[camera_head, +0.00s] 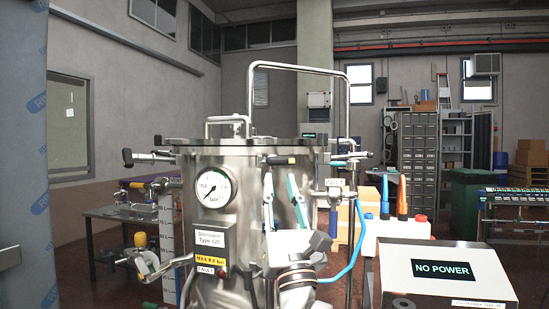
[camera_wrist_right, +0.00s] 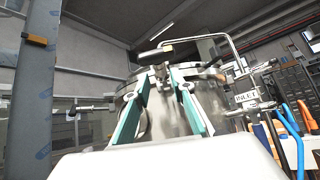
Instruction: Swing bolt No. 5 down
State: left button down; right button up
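A steel tank (camera_head: 215,240) with a round gauge (camera_head: 214,189) has swing bolts around its lid (camera_head: 215,142). One bolt with a dark bar handle (camera_head: 280,160) is at the front right of the rim; its handle also shows in the right wrist view (camera_wrist_right: 166,48). Another bolt (camera_head: 146,156) sticks out at the left, and one (camera_head: 350,156) at the right. I cannot read any bolt numbers. My right gripper (camera_head: 280,178) points up at the tank's front, just below the front-right handle. Its teal fingers (camera_wrist_right: 158,80) are apart, with the bolt's shaft showing between their tips. My left gripper is not in view.
A box reading NO POWER (camera_head: 443,268) stands at the front right. A blue hose (camera_head: 352,245) and orange and blue-handled tools (camera_head: 402,198) are right of the tank. A valve (camera_head: 145,262) sticks out at the lower left. A tall bent rail (camera_head: 297,68) rises above the lid.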

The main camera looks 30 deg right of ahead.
jog(key=p+x, duration=0.1)
jog(key=x, duration=0.6)
jog(key=shift+w+r, duration=0.15)
grip_shut()
